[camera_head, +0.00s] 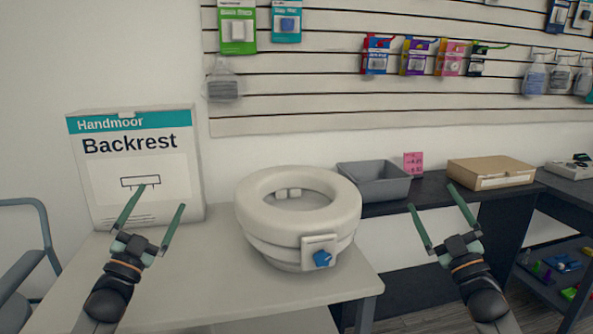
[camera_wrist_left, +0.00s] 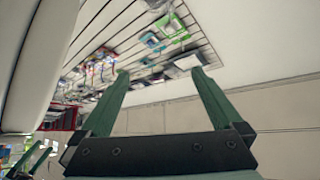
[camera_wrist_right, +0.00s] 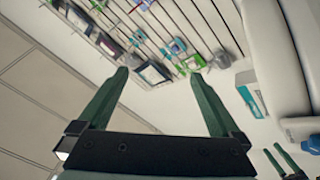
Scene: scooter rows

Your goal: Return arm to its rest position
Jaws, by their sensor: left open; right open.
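My left gripper (camera_head: 161,207) is open and empty in the head view, raised in front of the Backrest box at the left. Its green fingers also show spread apart in the left wrist view (camera_wrist_left: 164,82). My right gripper (camera_head: 430,196) is open and empty, raised to the right of the white ring-shaped seat, in front of the dark counter. Its fingers show apart with nothing between them in the right wrist view (camera_wrist_right: 157,78). Both arms come in from the bottom of the head view, fingers pointing up and away.
A white raised seat (camera_head: 258,231) with a blue knob stands on the light table (camera_head: 222,284), beside the Backrest box (camera_head: 178,178). A grey bin (camera_head: 375,185) and a cardboard box (camera_head: 491,184) sit on the dark counter (camera_head: 428,187). A blue-grey chair frame (camera_head: 44,222) is far left.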

